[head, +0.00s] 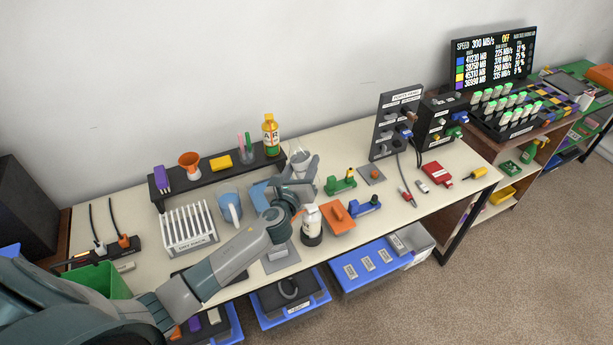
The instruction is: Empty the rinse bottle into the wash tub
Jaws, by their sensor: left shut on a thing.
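My left arm reaches across the table, and its left gripper (300,168) is shut on a pale, clear-looking vessel (298,155) near the back shelf. The fingers cover part of this vessel, so its shape, tilt and contents are hard to tell; it may be the rinse bottle. A blue thing (260,196) lies just left of the gripper, partly hidden by my arm; I cannot tell whether it is the wash tub. A white bottle with a dark base (311,222) stands upright in front of the gripper. My right gripper is not in view.
A blue jug (230,207) and a white slotted rack (190,227) stand left of my gripper. A dark shelf (206,180) behind holds an orange funnel (189,162) and a yellow-red bottle (270,135). An orange block (338,220) and green parts (341,184) lie to the right. A green bin (108,281) is at left.

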